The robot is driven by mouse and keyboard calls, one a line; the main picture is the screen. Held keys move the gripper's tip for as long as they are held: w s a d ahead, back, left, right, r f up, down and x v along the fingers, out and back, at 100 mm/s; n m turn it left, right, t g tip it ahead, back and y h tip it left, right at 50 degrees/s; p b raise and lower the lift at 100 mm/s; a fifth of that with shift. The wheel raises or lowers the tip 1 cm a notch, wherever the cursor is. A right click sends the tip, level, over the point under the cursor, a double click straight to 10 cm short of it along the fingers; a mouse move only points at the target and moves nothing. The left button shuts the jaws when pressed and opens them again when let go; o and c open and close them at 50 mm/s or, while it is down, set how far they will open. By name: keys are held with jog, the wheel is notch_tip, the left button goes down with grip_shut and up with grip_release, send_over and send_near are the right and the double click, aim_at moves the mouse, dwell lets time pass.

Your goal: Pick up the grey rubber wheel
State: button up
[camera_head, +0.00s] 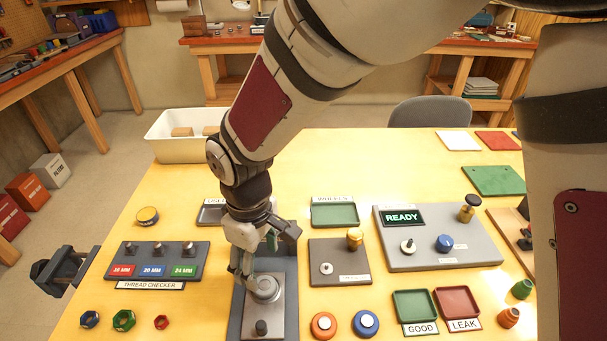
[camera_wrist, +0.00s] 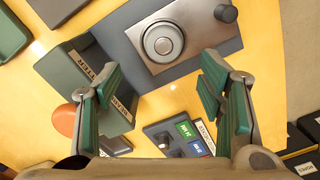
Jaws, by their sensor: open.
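A round grey piece (camera_head: 265,288) with a raised, ringed centre sits on a steel plate on the bench. It also shows in the wrist view (camera_wrist: 163,42), at the top middle. It is the closest match I see to the grey rubber wheel, but I cannot tell its material. My gripper (camera_head: 246,268) is beside and above it, partly blocking the head view. In the wrist view my gripper (camera_wrist: 150,75) is open, its green-padded fingers wide apart with nothing between them. The round piece lies beyond the fingertips.
A dark knob (camera_head: 261,328) stands on the same steel plate (camera_head: 250,308). The thread checker block (camera_head: 140,270) is to the left. A brown plate with a brass knob (camera_head: 354,238) is to the right. A dark labelled block (camera_wrist: 70,72) lies beneath the left finger. A white bin (camera_head: 165,150) stands behind.

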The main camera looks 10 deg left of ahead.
aim_at(265, 285)
jog(key=shift+s+d+f, duration=0.15)
jog(key=shift+f, duration=1.55)
jog(key=shift+s+d+f, duration=0.1)
jog(key=shift+s+f, duration=0.05)
jog(key=shift+f, duration=1.55)
jog(key=shift+c, duration=0.6)
jog(key=c, duration=1.2)
jog(key=shift+r, duration=0.15)
jog(key=shift+c, duration=0.2)
